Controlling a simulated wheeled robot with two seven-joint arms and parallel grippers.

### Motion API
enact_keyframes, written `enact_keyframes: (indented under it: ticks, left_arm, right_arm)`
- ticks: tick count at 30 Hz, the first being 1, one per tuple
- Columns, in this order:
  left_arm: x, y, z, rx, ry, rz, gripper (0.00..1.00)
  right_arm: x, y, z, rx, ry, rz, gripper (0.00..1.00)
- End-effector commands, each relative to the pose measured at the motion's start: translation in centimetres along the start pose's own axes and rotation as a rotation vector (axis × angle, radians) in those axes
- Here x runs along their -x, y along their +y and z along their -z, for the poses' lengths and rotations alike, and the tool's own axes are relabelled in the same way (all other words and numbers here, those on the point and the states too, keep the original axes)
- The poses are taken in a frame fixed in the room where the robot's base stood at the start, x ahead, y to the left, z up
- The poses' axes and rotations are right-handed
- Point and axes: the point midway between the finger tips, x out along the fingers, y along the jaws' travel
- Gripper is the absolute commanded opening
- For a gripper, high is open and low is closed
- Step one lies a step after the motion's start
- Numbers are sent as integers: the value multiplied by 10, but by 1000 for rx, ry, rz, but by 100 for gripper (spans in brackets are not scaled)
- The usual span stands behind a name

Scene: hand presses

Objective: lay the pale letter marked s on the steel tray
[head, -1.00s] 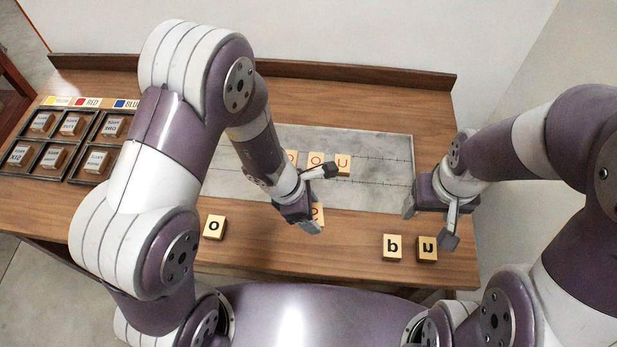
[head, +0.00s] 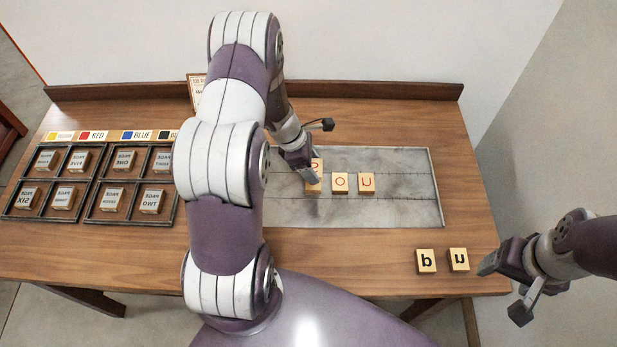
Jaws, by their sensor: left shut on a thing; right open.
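My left gripper (head: 308,174) is shut on a pale letter block (head: 315,185) at the left end of a short row over the steel tray (head: 400,165). Part of a red mark shows on its top, but the finger covers some of it, so I cannot read the letter. I cannot tell whether it touches the tray or sits above another block. Beside it on the tray lie pale blocks with a red o (head: 340,183) and a red u (head: 367,183). My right gripper (head: 490,262) is open and empty, just right of the black-lettered blocks.
A block marked b (head: 427,261) and another black-lettered block (head: 459,259) lie at the table's front right. Dark divided cases (head: 88,190) with several labelled blocks stand at left. My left arm hides the tray's left part. The tray's right part is clear.

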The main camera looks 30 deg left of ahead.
Motion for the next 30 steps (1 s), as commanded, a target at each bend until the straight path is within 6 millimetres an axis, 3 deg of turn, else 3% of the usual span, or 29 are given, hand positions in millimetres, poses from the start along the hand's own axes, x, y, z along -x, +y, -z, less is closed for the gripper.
enact_keyframes:
  ticks: [3,9,18,29,30]
  left_arm:
    - [-3,6,40,8,-1,1,33]
    - [-11,13,80,0,-1,0,33]
    - [-49,13,99,-1,-1,1,33]
    - [-55,13,102,-2,0,0,33]
    - [-53,13,101,-2,0,0,72]
  right_arm:
    - [11,0,1,0,0,0,72]
    - [17,0,2,0,0,0,72]
    - [26,0,3,0,0,0,72]
    - [20,0,2,0,0,0,72]
    - [21,0,2,0,0,0,72]
